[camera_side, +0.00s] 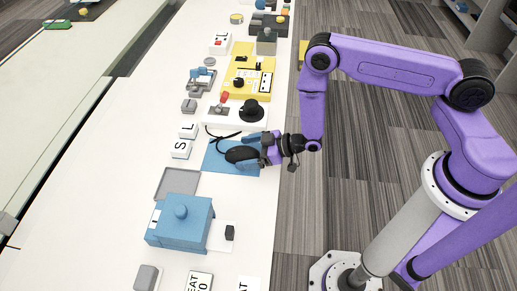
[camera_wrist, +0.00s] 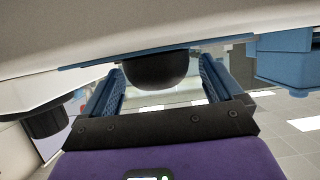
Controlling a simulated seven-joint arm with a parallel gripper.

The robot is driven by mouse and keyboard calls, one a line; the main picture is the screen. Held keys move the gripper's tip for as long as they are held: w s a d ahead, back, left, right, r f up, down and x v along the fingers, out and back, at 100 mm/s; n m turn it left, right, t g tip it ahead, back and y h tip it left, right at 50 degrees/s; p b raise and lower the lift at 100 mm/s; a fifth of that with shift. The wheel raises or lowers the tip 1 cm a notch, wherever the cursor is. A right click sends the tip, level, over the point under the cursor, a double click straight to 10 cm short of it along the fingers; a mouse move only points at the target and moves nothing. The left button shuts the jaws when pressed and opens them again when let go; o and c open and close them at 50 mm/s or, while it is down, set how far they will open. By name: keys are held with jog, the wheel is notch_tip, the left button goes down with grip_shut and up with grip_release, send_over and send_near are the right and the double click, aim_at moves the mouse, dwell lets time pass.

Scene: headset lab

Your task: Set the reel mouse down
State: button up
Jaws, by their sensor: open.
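The reel mouse (camera_side: 240,154) is black, with a thin dark cord (camera_side: 222,136) curving away from it. It is on the blue mat (camera_side: 216,162) on the white table. My gripper (camera_side: 257,150) is low at the mat's right side, reaching in to the mouse. In the wrist view the mouse (camera_wrist: 155,72) is between the two blue fingers of my gripper (camera_wrist: 160,82). The fingers are open, with a gap visible on each side of the mouse. The mouse appears to touch the mat (camera_wrist: 92,61), which is seen nearly edge-on.
A blue box with a knob (camera_side: 180,222) and a grey tray (camera_side: 176,184) stand nearer the front. A white panel with a black knob (camera_side: 236,115) and a yellow panel (camera_side: 249,77) lie behind. White letter blocks (camera_side: 181,149) are left of the mat.

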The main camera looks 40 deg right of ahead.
jog(key=v, duration=1.2)
jog(key=s+a+r+n+g+h, duration=0.1)
jog(key=s+a+r+g+h, duration=0.15)
jog(key=r, duration=0.45)
jog(key=s+a+r+n+g+h, duration=0.2)
jog(key=s+r+g, duration=0.1)
jog(key=r, duration=0.3)
jog(key=s+d+r+g+h, duration=0.2)
jog(key=s+d+r, duration=0.4)
jog(key=s, duration=0.2)
jog(key=s+d+r+g+h, duration=0.2)
jog(key=s+d+r, duration=0.3)
jog(key=s, duration=0.3)
jog(key=shift+s+d+r+n+h, duration=0.3)
jog(key=shift+s+d+r+h, duration=0.1)
jog(key=shift+r, duration=0.3)
